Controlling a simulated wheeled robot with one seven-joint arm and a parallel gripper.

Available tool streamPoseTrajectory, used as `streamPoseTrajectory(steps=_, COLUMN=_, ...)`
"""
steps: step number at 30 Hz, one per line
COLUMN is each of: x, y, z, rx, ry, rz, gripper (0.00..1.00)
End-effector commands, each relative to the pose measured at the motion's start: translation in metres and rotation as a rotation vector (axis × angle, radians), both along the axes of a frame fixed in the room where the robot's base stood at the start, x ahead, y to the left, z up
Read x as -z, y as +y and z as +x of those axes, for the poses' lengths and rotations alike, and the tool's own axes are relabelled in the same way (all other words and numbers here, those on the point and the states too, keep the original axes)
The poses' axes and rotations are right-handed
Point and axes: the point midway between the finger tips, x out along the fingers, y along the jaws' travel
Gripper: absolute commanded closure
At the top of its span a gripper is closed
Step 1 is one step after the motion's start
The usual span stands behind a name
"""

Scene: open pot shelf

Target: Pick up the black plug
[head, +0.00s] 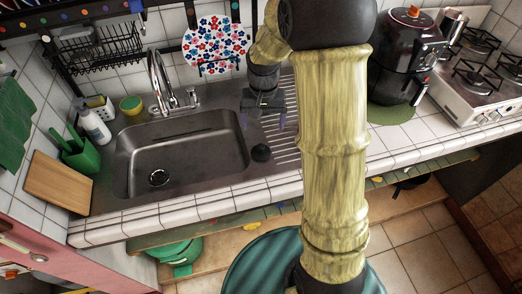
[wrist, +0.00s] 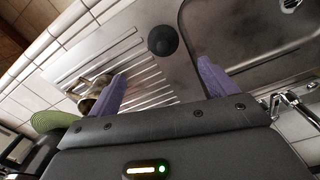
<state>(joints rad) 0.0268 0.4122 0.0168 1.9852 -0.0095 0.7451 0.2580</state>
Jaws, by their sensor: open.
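The black plug (head: 261,153) is a small round dark piece on the metal drainboard, just right of the sink basin in the head view. It also shows in the wrist view (wrist: 163,40), upper middle, between and beyond the two purple fingers. My gripper (head: 263,118) is above the drainboard behind the plug in the head view. In the wrist view my gripper (wrist: 158,85) is open, its fingers wide apart, with nothing between the tips. The plug appears clear of both fingers.
The sink basin (head: 185,152) lies left of the plug, with a faucet (head: 160,80) behind it. The ribbed drainboard (wrist: 140,65) is otherwise mostly bare, with a small metallic item (wrist: 92,88) near one finger. A black air fryer (head: 405,58) and a stove (head: 480,75) stand right.

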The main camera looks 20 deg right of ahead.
Motion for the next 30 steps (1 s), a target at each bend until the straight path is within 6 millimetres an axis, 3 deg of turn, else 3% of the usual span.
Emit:
streamPoseTrajectory(steps=12, x=0.067, y=0.0, z=0.0, rx=-0.001, ry=0.002, rz=0.0, gripper=0.16)
streamPoseTrajectory(steps=25, x=0.073, y=0.0, z=0.0, rx=0.001, ry=0.0, rz=0.0, gripper=0.16)
streamPoseTrajectory(steps=30, x=0.088, y=0.004, z=0.0, rx=-0.001, ry=0.004, rz=0.0, gripper=0.16)
